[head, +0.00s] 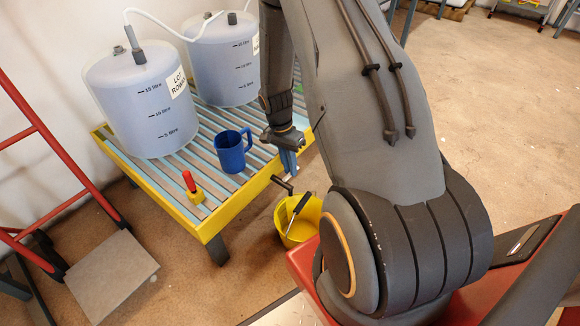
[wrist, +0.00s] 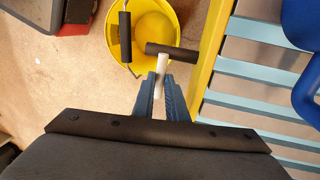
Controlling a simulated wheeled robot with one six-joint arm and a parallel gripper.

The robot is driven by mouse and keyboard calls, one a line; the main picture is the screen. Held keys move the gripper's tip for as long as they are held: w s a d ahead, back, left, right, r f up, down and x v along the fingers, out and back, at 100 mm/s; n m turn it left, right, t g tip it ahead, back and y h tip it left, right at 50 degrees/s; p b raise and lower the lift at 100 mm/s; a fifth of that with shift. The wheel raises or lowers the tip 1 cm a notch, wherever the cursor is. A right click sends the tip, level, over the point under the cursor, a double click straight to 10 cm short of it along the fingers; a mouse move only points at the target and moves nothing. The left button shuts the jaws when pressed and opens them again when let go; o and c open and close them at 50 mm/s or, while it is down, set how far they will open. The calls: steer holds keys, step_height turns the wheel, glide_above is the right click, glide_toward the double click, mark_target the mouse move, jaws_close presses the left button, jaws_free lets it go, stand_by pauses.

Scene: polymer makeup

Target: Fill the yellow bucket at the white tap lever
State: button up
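The yellow bucket (head: 305,232) stands on the floor beside the front edge of the slatted pallet. In the wrist view the bucket (wrist: 181,20) shows from above, with a black handle grip (wrist: 125,38) across its left side. I cannot make out any liquid in it. The black tap (head: 281,184) juts from the pallet's edge over the bucket. The white tap lever (wrist: 161,66) stands between my blue fingertips. My gripper (wrist: 161,84) appears shut on the lever, with its fingers close on either side. In the head view my gripper (head: 288,163) points down beside the tap.
A blue mug (head: 230,155) and a red-handled yellow object (head: 191,187) sit on the yellow-edged pallet (head: 230,212). Two large labelled tanks (head: 140,100) (head: 215,65) stand behind them. A red hand truck (head: 60,150) is at left. The floor at upper right is mostly clear.

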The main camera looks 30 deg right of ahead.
jaws_close()
steer(key=m+p, duration=0.1)
steer(key=s+m+p, duration=0.1)
steer(key=m, duration=0.1)
steer(key=shift+d+r+y+p, duration=0.1)
steer(key=shift+d+y+p, duration=0.1)
steer(key=shift+y+p, duration=0.15)
steer(key=shift+s+m+y+p, duration=0.25)
steer(key=shift+s+m+p, duration=0.2)
steer(key=shift+m+p, duration=0.6)
steer(key=shift+s+m+y+p, duration=0.2)
steer(key=shift+s+m+p, duration=0.35)
steer(key=shift+m, duration=0.9)
steer(key=shift+w, duration=0.1)
steer(key=o, duration=0.7)
jaws_free()
step_height(320, 180, up, 8)
steer(key=w+p, duration=0.1)
steer(key=p, duration=0.1)
steer(key=shift+w+d+f, duration=0.25)
